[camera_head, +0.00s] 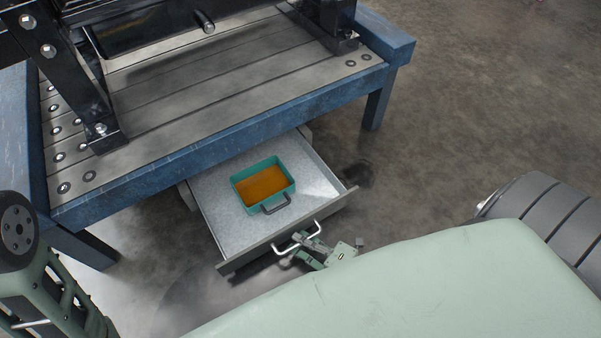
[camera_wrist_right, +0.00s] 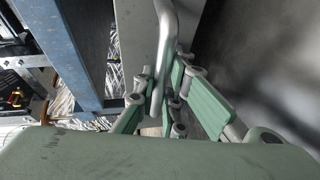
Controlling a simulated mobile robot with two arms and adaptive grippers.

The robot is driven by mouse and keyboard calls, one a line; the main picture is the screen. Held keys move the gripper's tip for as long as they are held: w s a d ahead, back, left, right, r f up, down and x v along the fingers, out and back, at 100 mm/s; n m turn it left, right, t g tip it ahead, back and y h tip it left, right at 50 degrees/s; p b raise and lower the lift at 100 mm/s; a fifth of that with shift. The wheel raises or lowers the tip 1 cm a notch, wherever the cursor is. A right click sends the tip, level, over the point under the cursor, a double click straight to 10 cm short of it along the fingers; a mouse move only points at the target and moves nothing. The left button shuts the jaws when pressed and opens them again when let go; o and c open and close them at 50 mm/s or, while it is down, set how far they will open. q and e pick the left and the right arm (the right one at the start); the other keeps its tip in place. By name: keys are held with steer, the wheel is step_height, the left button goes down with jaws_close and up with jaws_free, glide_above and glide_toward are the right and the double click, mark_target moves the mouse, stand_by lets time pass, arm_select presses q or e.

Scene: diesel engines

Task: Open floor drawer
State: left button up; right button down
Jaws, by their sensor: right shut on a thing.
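The floor drawer (camera_head: 215,208) is pulled out from under the blue workbench, with its grey inside in view. A white bar handle (camera_head: 311,234) is on its front panel. My right gripper (camera_head: 300,246) is at this handle, shut on it. In the right wrist view the handle (camera_wrist_right: 165,50) runs down between the green fingers of my right gripper (camera_wrist_right: 160,100). My left gripper is not in view; only part of my left arm shows at the left edge of the head view.
A teal box (camera_head: 237,193) with an orange-brown inside and a dark handle sits in the drawer. The blue workbench (camera_head: 200,150) with a grey slatted top stands above, carrying black metal parts. Its leg (camera_head: 377,106) stands right of the drawer. The floor (camera_head: 470,100) at right is clear.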

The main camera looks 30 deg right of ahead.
steer(key=c, duration=1.8)
jaws_free()
